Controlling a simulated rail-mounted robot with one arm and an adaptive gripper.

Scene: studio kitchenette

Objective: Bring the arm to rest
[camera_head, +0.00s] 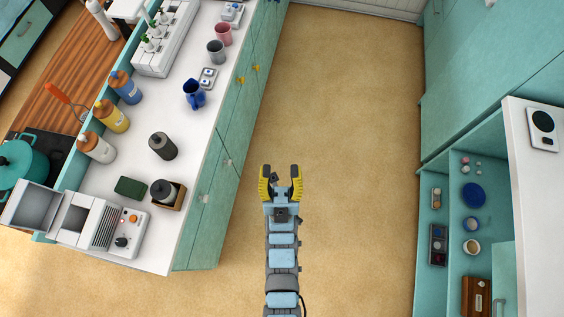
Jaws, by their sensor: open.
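My gripper (281,172) is in the middle of the head view, with its two yellow-and-black fingers apart and nothing between them. It is over the bare floor (325,100) of the aisle, to the right of the white counter (165,235) and clear of it. My arm, in blue and grey links, stretches straight from the bottom edge of the picture up to the gripper. Nothing in the view touches the fingers.
The counter on the left holds several bottles, mugs, a blue pitcher (193,94) and a dark canister (162,146). On the right, teal shelves (455,200) hold small dishes, and a white top (537,200) carries a scale (542,127). The aisle floor is free.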

